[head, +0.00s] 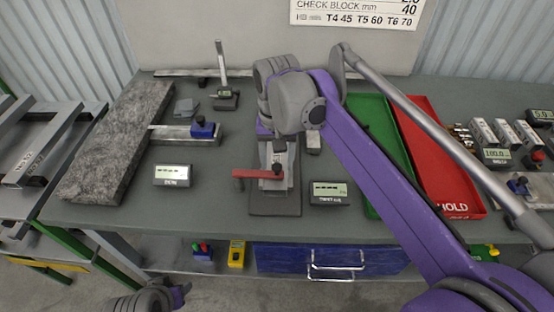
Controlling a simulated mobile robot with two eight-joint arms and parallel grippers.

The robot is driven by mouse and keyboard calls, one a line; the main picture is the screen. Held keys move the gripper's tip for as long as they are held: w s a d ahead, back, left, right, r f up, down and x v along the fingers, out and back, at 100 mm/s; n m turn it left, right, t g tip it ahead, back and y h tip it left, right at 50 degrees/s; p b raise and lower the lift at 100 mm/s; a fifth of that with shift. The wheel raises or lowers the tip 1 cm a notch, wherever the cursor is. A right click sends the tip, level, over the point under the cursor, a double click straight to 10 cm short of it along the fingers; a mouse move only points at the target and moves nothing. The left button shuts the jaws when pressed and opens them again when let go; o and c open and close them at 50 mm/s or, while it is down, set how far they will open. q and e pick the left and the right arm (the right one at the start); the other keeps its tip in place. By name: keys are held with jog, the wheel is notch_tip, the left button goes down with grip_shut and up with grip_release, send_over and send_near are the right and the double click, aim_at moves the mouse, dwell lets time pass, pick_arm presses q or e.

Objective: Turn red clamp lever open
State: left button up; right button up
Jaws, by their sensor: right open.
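The red clamp lever (258,174) sits on a small grey fixture (275,207) at the front middle of the bench. My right gripper (280,146) is open above the back of the fixture, just behind the lever. My grey wrist hides most of its fingers, and I cannot tell whether they touch anything. My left gripper (178,292) is low at the bottom left, in front of the bench and away from the lever; its jaws do not show clearly.
Small displays (172,175) and (329,193) flank the fixture. A granite slab (115,140) and a height gauge (222,80) stand left. A green tray (388,130) and a red tray (440,155) lie right, partly behind my arm.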

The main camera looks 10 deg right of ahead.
grip_shut()
dwell(0.3)
dwell(1.1)
